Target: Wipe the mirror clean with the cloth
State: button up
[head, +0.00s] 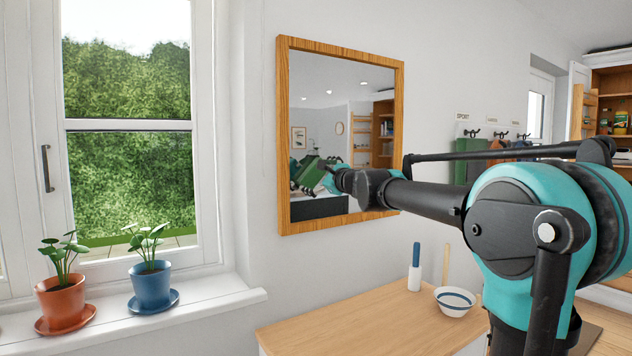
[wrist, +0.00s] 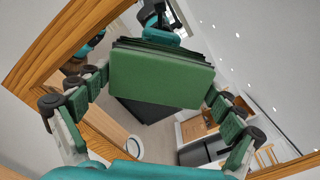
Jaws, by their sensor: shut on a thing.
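The mirror (head: 335,72) hangs on the wall in an upright wooden frame, right of the window. I can make out no clear dirt marks on its glass. My gripper (head: 318,176) is in front of the lower part of the glass, where it and its reflection are hard to tell apart.
A wooden counter (head: 350,325) below holds a striped bowl (head: 455,302) and a blue-handled brush (head: 415,268). Potted plants, orange (head: 62,298) and blue (head: 152,284), stand on the windowsill at left. Wall hooks with hanging items (head: 492,146) are right of the mirror.

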jog(key=w+d, duration=0.6)
jog(key=d, duration=0.2)
jog(key=shift+d, duration=0.35)
dwell(0.9)
jog(key=v, duration=0.6)
dwell(0.5)
jog(key=v, duration=0.3)
dwell(0.5)
